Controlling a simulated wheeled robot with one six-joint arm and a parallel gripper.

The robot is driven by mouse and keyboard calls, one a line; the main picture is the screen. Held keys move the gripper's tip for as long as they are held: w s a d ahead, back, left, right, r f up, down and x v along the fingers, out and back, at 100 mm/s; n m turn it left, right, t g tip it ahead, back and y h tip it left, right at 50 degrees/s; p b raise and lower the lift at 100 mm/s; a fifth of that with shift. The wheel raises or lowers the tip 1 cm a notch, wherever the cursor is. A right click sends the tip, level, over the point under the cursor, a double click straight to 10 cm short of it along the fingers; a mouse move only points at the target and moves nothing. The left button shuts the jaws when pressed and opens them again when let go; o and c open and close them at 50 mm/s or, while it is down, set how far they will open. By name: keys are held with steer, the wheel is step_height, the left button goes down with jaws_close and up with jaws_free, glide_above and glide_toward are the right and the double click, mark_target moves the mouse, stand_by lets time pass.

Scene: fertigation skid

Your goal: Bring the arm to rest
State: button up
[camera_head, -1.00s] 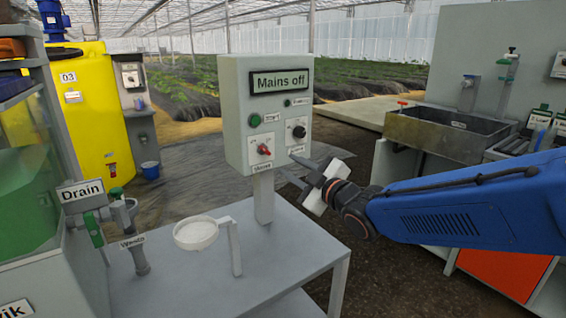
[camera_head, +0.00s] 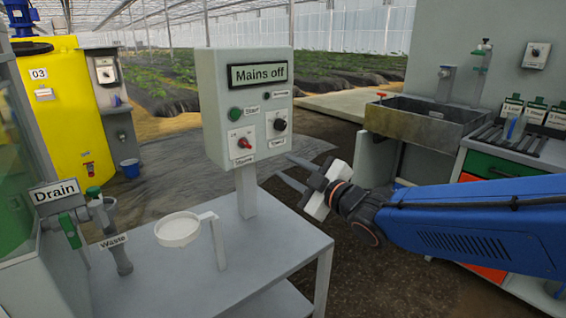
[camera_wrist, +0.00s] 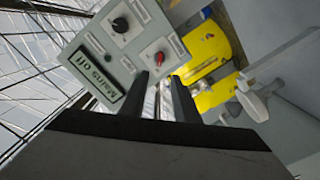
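My gripper (camera_head: 291,172) is at the end of my blue arm (camera_head: 480,228), right of the grey control box and pointing left toward it. Its two fingers are apart with nothing between them; they also show spread in the wrist view (camera_wrist: 160,95). The control box (camera_head: 217,150) stands on a post on the grey table, with a display reading "Mains off" (camera_head: 259,75), a green button (camera_head: 236,113), a black knob (camera_head: 280,125) and a red switch (camera_head: 244,143). The fingertips appear apart from the box front, though the exact gap is hard to tell.
Drain and waste pipes (camera_head: 112,235) stand at left. A yellow tank (camera_head: 65,125) is behind. A sink (camera_head: 425,120) and a drawer cabinet (camera_head: 490,167) stand at right, behind my arm.

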steer(key=s+d+f+m+g+h, duration=0.2)
steer(key=s+d+f+m+h, duration=0.25)
steer(key=d, duration=0.45)
steer(key=s+d+f+m+g+h, duration=0.2)
steer(key=s+d+f+m+h, duration=0.25)
steer(key=d, duration=0.45)
steer(key=s+d+f+m+g, duration=0.2)
steer(key=s+f+m+g, duration=0.1)
steer(key=s, duration=0.5)
steer(key=s+d+f+m+g, duration=0.2)
steer(key=s+f+m+g, duration=0.1)
steer(key=s, duration=0.4)
steer(key=shift+s+f+m+h, duration=0.3)
steer(key=shift+s+f+m, duration=0.1)
steer(key=shift+f, duration=0.1)
